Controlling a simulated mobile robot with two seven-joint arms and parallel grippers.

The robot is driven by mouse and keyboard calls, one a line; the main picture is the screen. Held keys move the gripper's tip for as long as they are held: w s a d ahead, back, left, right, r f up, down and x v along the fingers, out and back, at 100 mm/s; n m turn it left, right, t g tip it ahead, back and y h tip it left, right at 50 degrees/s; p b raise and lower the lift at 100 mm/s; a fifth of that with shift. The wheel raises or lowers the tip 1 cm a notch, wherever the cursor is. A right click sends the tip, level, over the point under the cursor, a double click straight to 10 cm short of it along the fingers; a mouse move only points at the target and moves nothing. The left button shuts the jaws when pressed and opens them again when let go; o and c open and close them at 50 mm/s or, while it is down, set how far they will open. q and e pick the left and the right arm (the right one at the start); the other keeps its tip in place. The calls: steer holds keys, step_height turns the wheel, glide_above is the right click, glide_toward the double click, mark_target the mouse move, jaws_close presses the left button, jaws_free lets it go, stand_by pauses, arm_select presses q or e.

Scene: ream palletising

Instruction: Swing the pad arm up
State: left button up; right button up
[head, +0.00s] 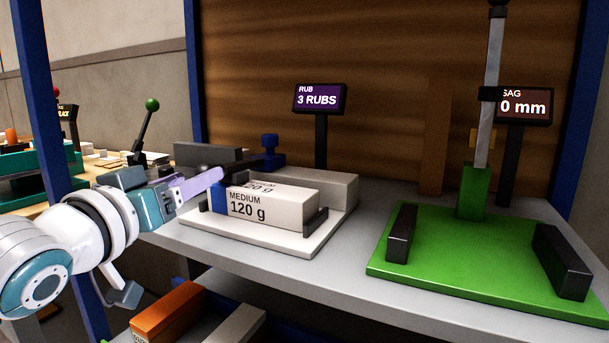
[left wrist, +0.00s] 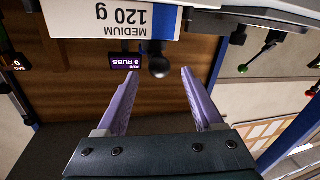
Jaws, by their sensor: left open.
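My left gripper (head: 214,174) is open, its lilac fingers reaching right to the rub station. In the left wrist view a round black knob (left wrist: 159,67) is between the left gripper's fingertips (left wrist: 158,82); contact cannot be told. The dark pad arm (head: 236,164) seems to lie low behind the fingers, near a blue piece (head: 269,142); its near end is hidden. A white block marked "MEDIUM 120 g" (head: 275,207) sits on the white base plate (head: 295,247); it also shows upside down in the left wrist view (left wrist: 95,18). My right gripper is not in view.
A sign reads "3 RUBS" (head: 319,98). A green stand (head: 440,255) with an upright grey bar is at right, by a "0 mm" sign (head: 525,107). A green-knobbed lever (head: 146,125) stands behind my left arm. Blue posts (head: 45,90) frame the shelf.

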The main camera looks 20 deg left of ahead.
mark_target(233, 170)
arm_select(q)
steer(key=shift+w+a+b, duration=0.15)
steer(key=shift+w, duration=0.95)
steer(key=shift+w+a+b, duration=0.15)
steer(key=shift+w, duration=0.9)
jaws_close()
